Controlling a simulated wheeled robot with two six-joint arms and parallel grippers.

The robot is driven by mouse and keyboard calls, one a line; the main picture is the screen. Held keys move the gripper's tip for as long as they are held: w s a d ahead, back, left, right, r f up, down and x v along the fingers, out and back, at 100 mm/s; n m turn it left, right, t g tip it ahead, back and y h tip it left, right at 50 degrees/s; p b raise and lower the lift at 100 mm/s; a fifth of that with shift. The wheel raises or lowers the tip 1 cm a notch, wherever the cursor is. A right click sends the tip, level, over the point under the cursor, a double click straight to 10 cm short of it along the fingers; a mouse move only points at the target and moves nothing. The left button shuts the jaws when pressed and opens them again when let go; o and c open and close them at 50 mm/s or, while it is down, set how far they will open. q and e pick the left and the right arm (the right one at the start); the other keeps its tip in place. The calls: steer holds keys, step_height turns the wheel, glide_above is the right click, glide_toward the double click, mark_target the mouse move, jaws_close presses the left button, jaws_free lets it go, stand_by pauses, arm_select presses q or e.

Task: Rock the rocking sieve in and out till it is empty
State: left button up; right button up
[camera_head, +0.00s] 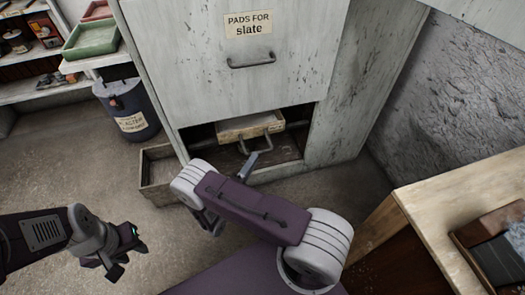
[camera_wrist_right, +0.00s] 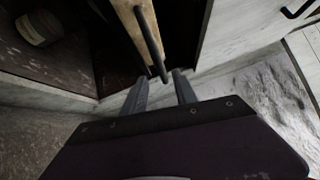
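The rocking sieve (camera_head: 236,131) is a shallow wooden frame with a metal handle (camera_head: 268,144) on its front, set in the dark opening low in the grey cabinet. In the right wrist view its wooden edge (camera_wrist_right: 132,24) and dark bar handle (camera_wrist_right: 151,42) show; what lies inside it is not clear. My right gripper (camera_head: 248,165) is at the opening, just in front of the handle. In the right wrist view its two fingers (camera_wrist_right: 160,88) are apart, with the handle's end near the gap between them. My left gripper (camera_head: 124,262) hangs empty over the floor, jaws apart.
A wooden box (camera_head: 158,184) sits on the floor below the opening's left side. A dark labelled bin (camera_head: 128,108) stands left of the cabinet. A drawer front labelled slate (camera_head: 235,85) is above. A wooden bench (camera_head: 445,220) is at right.

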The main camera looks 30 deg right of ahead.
mark_target(260, 151)
steer(key=b+x, duration=0.3)
steer(key=x, duration=0.4)
steer(key=shift+r, duration=0.1)
steer(key=shift+w+d+r, duration=0.2)
steer(key=shift+w+d, duration=0.05)
steer(key=shift+d, duration=0.1)
jaws_close()
stand_by(0.9)
